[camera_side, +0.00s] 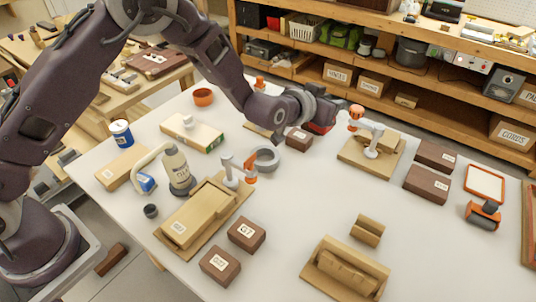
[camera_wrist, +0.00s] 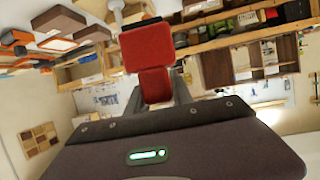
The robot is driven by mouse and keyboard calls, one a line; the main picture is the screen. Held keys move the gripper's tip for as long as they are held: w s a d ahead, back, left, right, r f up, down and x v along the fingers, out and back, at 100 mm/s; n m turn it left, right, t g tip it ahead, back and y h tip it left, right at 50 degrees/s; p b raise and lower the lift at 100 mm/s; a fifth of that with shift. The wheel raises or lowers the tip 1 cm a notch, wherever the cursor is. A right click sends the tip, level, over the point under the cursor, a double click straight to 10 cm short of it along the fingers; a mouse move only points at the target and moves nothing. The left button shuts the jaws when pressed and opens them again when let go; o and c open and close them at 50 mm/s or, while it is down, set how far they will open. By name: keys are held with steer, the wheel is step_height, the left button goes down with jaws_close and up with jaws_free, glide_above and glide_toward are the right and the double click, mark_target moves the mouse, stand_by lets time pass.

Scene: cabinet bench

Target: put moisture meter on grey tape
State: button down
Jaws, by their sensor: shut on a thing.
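My gripper (camera_side: 318,112) hangs above the middle of the white table, pointing right. It is shut on a red, blocky thing (camera_side: 321,127), which I take to be the moisture meter; no screen or label shows on it. In the wrist view the red thing (camera_wrist: 148,50) sits between the dark grey fingers and reaches out past them. The grey tape (camera_side: 266,158) is a grey ring on the table, below and left of my gripper, close beside an orange-and-grey clamp. Nothing seems to lie on it.
The orange-and-grey clamp (camera_side: 249,170) grips a cardboard-coloured box (camera_side: 195,212) left of the tape. Another clamp (camera_side: 356,113) stands close right of my gripper. A glue bottle (camera_side: 177,170) and dark brown boxes (camera_side: 299,138) stand nearby.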

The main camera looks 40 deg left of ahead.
steer(key=a+m+h, duration=0.1)
steer(key=a+h, duration=0.1)
steer(key=a, duration=0.7)
steer(key=m+g+h, duration=0.1)
steer(key=m+h, duration=0.1)
glide_above(271, 152)
step_height(271, 152, down, 15)
steer(key=shift+r, duration=0.2)
steer(key=shift+f+y, duration=0.3)
steer(key=shift+f, duration=0.2)
steer(key=c, duration=1.1)
jaws_free()
